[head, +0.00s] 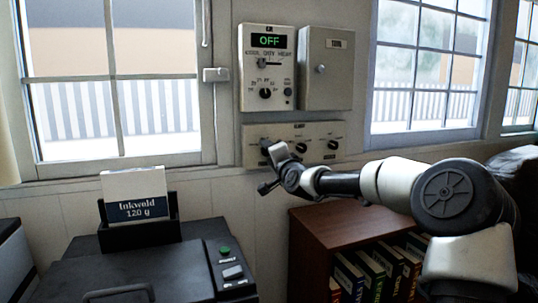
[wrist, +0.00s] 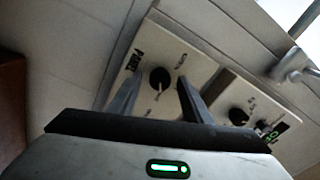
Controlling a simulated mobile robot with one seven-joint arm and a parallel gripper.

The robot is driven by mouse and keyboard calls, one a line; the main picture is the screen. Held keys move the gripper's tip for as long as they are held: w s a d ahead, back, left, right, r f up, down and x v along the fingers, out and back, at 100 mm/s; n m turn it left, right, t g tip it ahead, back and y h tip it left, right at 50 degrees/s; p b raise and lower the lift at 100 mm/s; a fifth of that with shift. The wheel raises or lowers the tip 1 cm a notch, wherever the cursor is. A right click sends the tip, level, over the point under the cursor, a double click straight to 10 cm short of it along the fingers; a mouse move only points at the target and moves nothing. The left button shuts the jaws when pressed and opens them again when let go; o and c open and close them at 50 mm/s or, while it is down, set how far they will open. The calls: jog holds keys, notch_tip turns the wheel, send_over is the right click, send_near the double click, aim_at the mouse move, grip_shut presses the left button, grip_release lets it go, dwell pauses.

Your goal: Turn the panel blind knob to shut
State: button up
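A pale control panel (head: 320,146) with a row of black knobs is on the wall below the display unit. Its middle knob (head: 301,148) and right knob (head: 333,145) show in the head view. My gripper (head: 268,147) is at the panel's left end and covers that part. In the wrist view my gripper (wrist: 162,77) is open, one finger on each side of a black knob (wrist: 160,79) with a pale pointer line. Gaps show between the fingers and the knob. The labels around it are too small to read surely.
A control unit (head: 268,80) with a green OFF display and a closed grey box (head: 326,68) are above the panel. A wooden bookcase (head: 330,215) is below right. A dark machine (head: 150,265) with a card holder is below left. Windows flank the wall.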

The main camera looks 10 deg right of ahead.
jog(key=s+d+p, duration=0.2)
jog(key=s+d, duration=0.1)
jog(key=s, duration=1.4)
jog(key=shift+f+p, duration=0.3)
jog(key=shift+f, duration=0.1)
jog(key=shift+a, duration=0.1)
